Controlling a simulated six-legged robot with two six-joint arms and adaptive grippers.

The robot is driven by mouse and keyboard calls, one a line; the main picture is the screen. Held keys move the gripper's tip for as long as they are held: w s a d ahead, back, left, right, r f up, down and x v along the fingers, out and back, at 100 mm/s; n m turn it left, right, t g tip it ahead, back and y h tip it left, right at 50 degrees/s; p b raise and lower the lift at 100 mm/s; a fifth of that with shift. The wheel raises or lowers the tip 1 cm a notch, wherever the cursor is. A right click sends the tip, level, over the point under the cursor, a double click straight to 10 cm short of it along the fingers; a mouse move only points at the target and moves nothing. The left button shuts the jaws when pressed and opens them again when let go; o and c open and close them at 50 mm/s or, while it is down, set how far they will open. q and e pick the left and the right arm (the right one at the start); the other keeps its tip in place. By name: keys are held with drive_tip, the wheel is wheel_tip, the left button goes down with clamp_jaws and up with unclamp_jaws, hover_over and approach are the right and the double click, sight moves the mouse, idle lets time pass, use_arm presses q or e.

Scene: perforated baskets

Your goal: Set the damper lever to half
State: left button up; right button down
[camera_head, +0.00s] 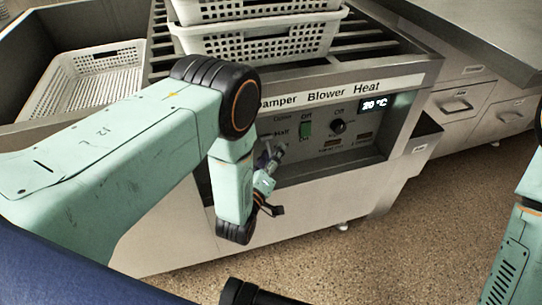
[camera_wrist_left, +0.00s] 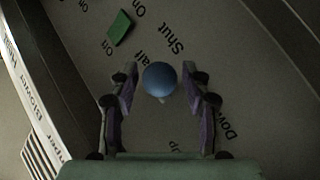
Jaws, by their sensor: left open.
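The damper lever shows in the left wrist view as a round blue knob (camera_wrist_left: 160,78), seen end-on. It covers part of the word "Half" on the grey panel; "Shut" is printed close by. My left gripper (camera_wrist_left: 160,84) is open, with one finger on each side of the knob and a gap visible on both sides. In the head view my left gripper (camera_head: 273,158) is in front of the panel (camera_head: 330,158), just below the "Half" label. There my arm and gripper hide most of the lever, so its exact angle cannot be told. My right gripper is not in view.
A green blower switch (camera_head: 306,129), a black heat knob (camera_head: 338,127) and a "20 °C" display (camera_head: 374,103) are right of the damper labels. White perforated baskets (camera_head: 255,45) stand stacked on the slatted top. Another basket (camera_head: 88,78) sits at the left.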

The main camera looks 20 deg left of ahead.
use_arm(q)
clamp_jaws()
idle(0.3)
idle(0.4)
